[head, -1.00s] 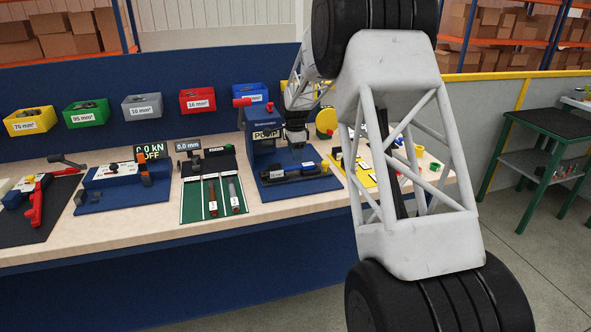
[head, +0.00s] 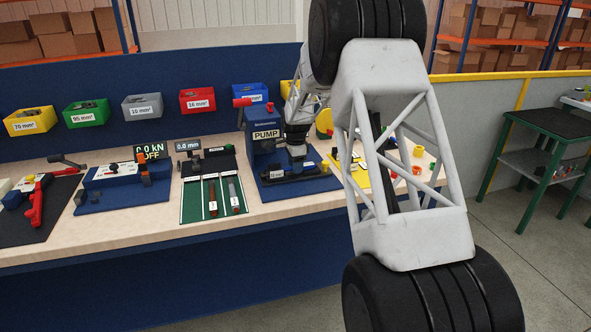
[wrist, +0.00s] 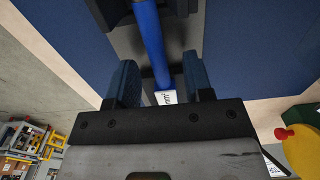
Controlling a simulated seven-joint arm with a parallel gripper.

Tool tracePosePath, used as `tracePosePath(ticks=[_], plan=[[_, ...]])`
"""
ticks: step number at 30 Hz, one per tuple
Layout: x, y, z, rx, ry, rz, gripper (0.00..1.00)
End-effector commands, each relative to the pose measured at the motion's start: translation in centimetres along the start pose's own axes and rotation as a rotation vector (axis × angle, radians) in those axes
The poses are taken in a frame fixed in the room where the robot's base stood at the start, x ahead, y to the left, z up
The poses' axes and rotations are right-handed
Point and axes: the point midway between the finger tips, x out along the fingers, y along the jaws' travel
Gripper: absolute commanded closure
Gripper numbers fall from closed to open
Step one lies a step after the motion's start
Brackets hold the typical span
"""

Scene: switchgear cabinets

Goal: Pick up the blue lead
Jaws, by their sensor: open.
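The blue lead (wrist: 150,35) shows in the wrist view as a blue rod running from the top edge down between my fingers. A small white label (wrist: 166,97) is at its near end. My gripper (wrist: 160,82) is open, with one finger on each side of the lead. Gaps show between the lead and the fingers. In the head view my gripper (head: 297,163) is low over the blue base (head: 300,188) of the pump station. I cannot make out the lead clearly there.
The blue pump unit (head: 265,145) stands just left of my gripper. A yellow board (head: 352,183) with small parts is to the right, and a green mat (head: 213,209) with two bars is to the left. Coloured bins (head: 197,101) hang on the wall behind.

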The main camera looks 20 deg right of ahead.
Motion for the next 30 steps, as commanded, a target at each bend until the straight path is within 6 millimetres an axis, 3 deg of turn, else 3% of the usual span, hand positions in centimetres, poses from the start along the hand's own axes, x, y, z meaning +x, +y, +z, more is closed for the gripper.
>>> tracePosePath(ticks=[14, 23, 30], plan=[[-0.02, 0.00, 0.00, 0.000, 0.000, 0.000, 0.55], [-0.01, 0.00, 0.00, 0.000, 0.000, 0.001, 1.00], [-0.06, -0.02, 0.00, 0.000, 0.000, 0.000, 1.00]])
